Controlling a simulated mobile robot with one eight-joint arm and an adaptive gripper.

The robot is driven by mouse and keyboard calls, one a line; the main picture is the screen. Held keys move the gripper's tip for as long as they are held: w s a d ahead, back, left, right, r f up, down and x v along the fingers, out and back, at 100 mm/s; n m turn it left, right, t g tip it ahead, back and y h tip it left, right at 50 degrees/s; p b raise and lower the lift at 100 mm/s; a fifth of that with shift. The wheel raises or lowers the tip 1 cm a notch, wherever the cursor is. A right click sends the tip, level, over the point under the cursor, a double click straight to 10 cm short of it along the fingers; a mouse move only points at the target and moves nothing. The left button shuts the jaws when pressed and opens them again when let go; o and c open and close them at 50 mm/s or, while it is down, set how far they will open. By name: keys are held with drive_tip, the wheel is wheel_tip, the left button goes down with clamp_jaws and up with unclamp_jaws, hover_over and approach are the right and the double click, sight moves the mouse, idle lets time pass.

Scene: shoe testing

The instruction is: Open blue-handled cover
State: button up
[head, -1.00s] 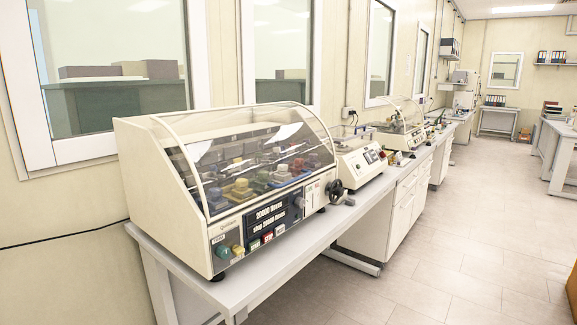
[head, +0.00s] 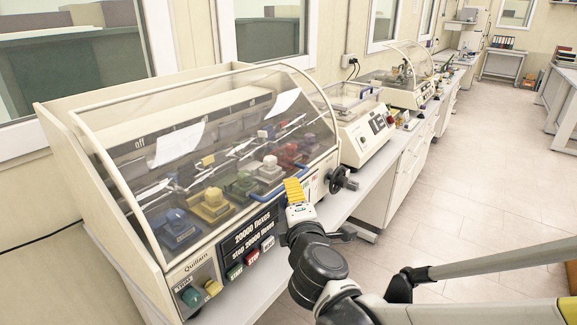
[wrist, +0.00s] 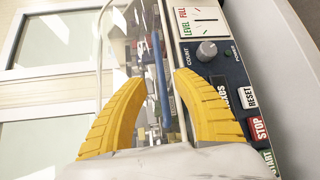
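A cream testing machine (head: 120,118) has a clear curved cover (head: 90,150), which is down over several coloured blocks. Its blue handle (head: 258,199) runs along the cover's lower front edge, partly hidden behind my gripper in the head view. My gripper (head: 290,186), with yellow ribbed fingers, is at the front of the machine near the right end of this handle. In the wrist view the fingers of my gripper (wrist: 159,78) are apart, and the blue handle (wrist: 162,85) shows upright in the gap between them. I cannot tell whether they touch it.
The front panel (head: 245,240) with buttons lies just below and left of my gripper. A black crank wheel (head: 338,180) sticks out to the right. Another machine (head: 365,125) stands beyond on the bench. The floor (head: 465,195) on the right is clear.

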drive_tip(key=w, duration=0.2)
drive_tip(key=w+b, duration=0.1)
drive_tip(key=w, duration=0.1)
drive_tip(key=w+f, duration=0.1)
drive_tip(key=w, duration=0.1)
drive_tip(key=shift+w+a, duration=0.35)
drive_tip(key=shift+w, duration=0.05)
clamp_jaws()
drive_tip(key=shift+r, duration=0.1)
